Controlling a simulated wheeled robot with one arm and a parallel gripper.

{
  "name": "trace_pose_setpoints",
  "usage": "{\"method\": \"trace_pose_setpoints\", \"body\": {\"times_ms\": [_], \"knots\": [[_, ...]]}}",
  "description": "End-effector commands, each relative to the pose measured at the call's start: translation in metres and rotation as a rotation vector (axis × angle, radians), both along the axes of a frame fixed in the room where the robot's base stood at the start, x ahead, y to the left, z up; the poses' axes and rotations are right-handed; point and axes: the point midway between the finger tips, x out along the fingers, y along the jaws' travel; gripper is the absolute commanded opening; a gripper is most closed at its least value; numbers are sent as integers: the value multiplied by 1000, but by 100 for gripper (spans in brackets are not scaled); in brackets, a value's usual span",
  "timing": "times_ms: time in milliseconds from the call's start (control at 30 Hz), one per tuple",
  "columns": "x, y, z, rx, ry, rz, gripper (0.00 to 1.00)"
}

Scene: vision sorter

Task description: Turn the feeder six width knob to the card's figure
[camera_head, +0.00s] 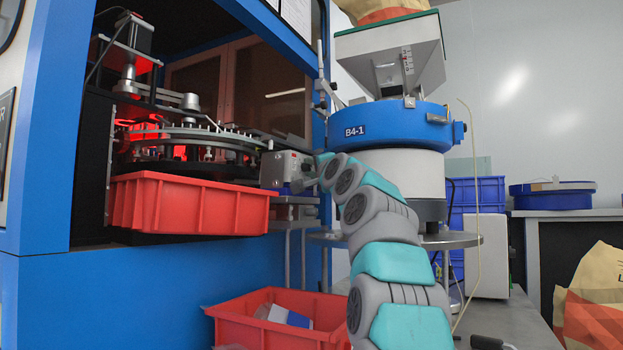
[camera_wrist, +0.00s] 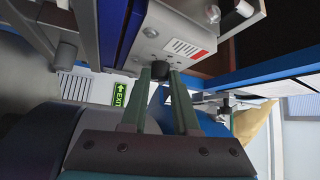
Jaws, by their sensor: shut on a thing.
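My gripper (camera_wrist: 160,75) shows in the wrist view with its two green-grey fingers closed on a small dark knob (camera_wrist: 159,69). The knob sits on the face of a light grey metal box (camera_wrist: 180,30). A white label with dark bars and a red corner (camera_wrist: 187,49) is on the box just above and right of the knob. In the head view the grey box (camera_head: 286,169) is beside the machine's turntable, and my arm reaches to it. My fingers and the knob are hidden or too small there. No card with a readable figure shows.
A feeder bowl marked B4-1 (camera_head: 400,125) stands close behind my arm. A red bin (camera_head: 190,204) hangs under the turntable (camera_head: 190,135), left of the box. Another red bin (camera_head: 280,322) is below. The blue machine frame (camera_wrist: 270,73) passes near my gripper.

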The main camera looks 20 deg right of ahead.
Motion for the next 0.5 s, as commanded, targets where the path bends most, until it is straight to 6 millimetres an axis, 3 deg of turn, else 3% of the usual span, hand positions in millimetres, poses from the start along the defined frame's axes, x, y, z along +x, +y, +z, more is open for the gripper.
{"method": "trace_pose_setpoints", "body": {"times_ms": [500], "knots": [[0, 1, -2, -178, -144, 6, 0]]}}
